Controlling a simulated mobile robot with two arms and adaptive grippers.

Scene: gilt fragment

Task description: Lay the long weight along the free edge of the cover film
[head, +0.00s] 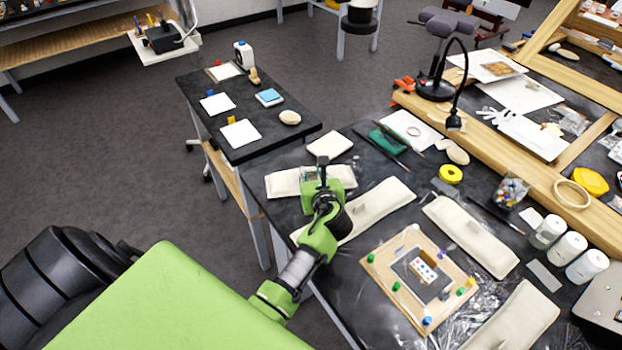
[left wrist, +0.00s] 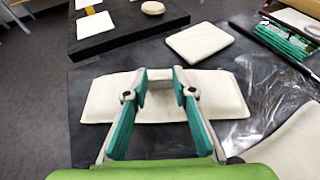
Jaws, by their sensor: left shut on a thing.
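My left gripper (head: 313,178) is shut on the raised grip of a long cream weight (head: 281,184). In the left wrist view, the fingers (left wrist: 160,85) close on the grip at the middle of this weight (left wrist: 220,95), which lies crosswise. I cannot tell whether it touches the black table. Clear, crinkled cover film (head: 455,325) shows around a wooden-framed board (head: 385,290) holding a small piece with coloured dots. Other long cream weights lie left of the board (head: 380,208), behind it (head: 470,237) and to its right (head: 515,320). My right gripper is not in view.
A short cream pad (head: 329,144) lies behind the held weight. A lamp (head: 437,88), yellow tape roll (head: 451,174), bag of beads (head: 510,191) and white jars (head: 567,248) crowd the back and right. A small black side table (head: 245,105) stands at the left.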

